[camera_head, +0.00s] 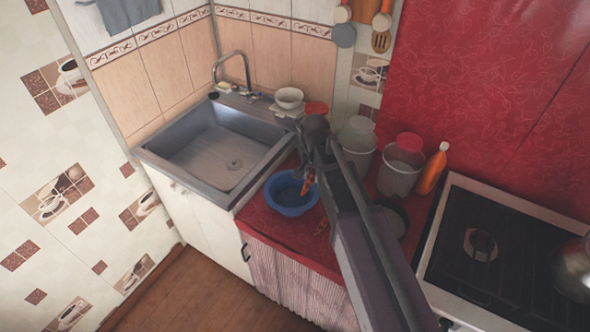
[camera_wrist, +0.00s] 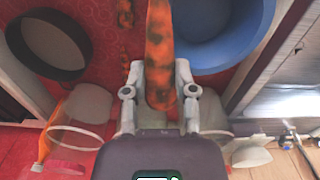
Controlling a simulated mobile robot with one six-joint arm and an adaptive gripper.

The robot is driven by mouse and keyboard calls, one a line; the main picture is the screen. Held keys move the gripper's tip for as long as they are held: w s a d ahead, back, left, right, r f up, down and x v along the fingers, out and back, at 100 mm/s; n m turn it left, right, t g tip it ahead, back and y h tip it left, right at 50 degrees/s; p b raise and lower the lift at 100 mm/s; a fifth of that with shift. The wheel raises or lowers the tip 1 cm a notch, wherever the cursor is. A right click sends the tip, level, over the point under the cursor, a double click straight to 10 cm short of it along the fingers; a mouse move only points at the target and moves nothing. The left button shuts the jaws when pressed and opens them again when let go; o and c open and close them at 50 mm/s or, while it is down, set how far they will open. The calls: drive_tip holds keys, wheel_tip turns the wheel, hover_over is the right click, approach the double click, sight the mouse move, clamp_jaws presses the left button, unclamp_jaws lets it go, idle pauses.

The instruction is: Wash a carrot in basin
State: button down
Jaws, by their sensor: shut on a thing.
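The orange carrot with dark patches (camera_wrist: 160,60) is between the two fingers of my gripper (camera_wrist: 160,95) in the wrist view, and the fingers are shut on it. In the head view the carrot (camera_head: 307,186) hangs by the right rim of the blue basin (camera_head: 290,206), below my gripper (camera_head: 305,165). The basin stands on the red counter and also shows at the upper right of the wrist view (camera_wrist: 222,58). Whether the carrot touches the basin is not clear. The inside of the basin is partly seen and looks dark blue.
A metal sink (camera_head: 218,155) with a faucet (camera_head: 235,68) lies left of the basin. White buckets (camera_head: 398,176), an orange bottle (camera_head: 432,170) and a dark round pan (camera_head: 395,218) stand to the right. A stove (camera_head: 500,250) is further right. The counter's front edge is close to the basin.

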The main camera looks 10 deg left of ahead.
sight(293, 200)
drive_tip(key=shift+w+a+f+b, duration=0.2)
drive_tip(key=shift+w+f+b, duration=0.15)
drive_tip(key=w+a+f+n+b, duration=0.3)
drive_tip(key=w+a+f+b, duration=0.1)
drive_tip(key=a, duration=0.3)
drive_tip(key=shift+w+f+b, duration=0.15)
drive_tip(key=shift+f+b, duration=0.2)
drive_tip(key=shift+f, duration=0.25)
wheel_tip(293, 200, down, 12)
drive_tip(key=b, duration=1.2)
drive_tip(key=shift+r, duration=0.25)
drive_tip(key=shift+r, duration=0.15)
idle(2.1)
